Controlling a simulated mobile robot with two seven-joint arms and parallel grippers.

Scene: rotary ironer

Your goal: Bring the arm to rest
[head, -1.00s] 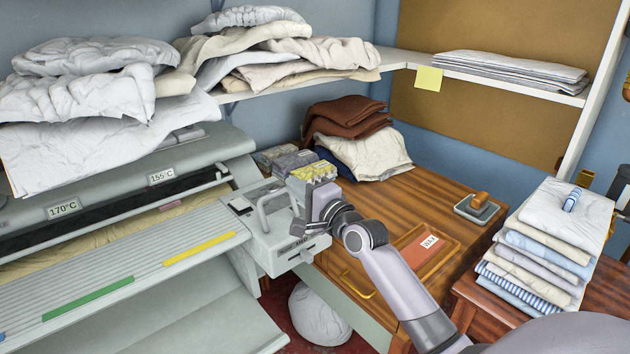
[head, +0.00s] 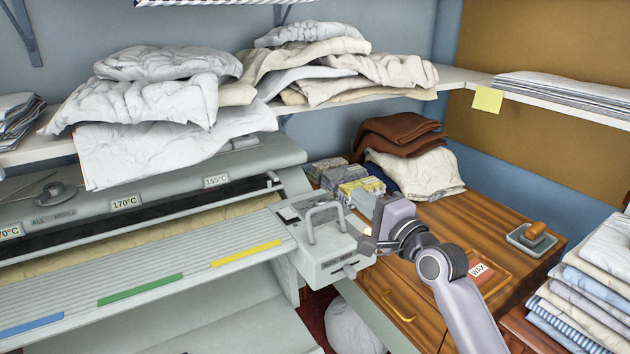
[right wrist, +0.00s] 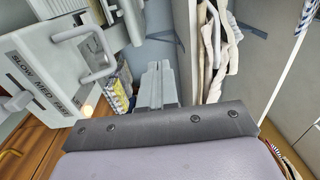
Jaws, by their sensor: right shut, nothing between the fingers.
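My right gripper (head: 366,204) is shut and empty, held in the air beside the ironer's end control box (head: 332,252), over the left part of the wooden cabinet. In the right wrist view its fingers (right wrist: 156,85) lie together with nothing between them. The control box has a U-shaped handle on top and a slot with a slider; in the right wrist view its face (right wrist: 40,75) reads SLOW MED FAST. The ironer (head: 150,280) has a grey feed board with blue, green and yellow strips. My left gripper is not in view.
Small patterned packs (head: 362,188) stand just behind my right gripper. Brown and cream cloths (head: 415,160) lie at the cabinet's back. A wax pad (head: 482,270) and a wooden-handled block (head: 535,238) lie to the right, near folded linen (head: 600,275). A shelf (head: 455,78) with crumpled linen runs above.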

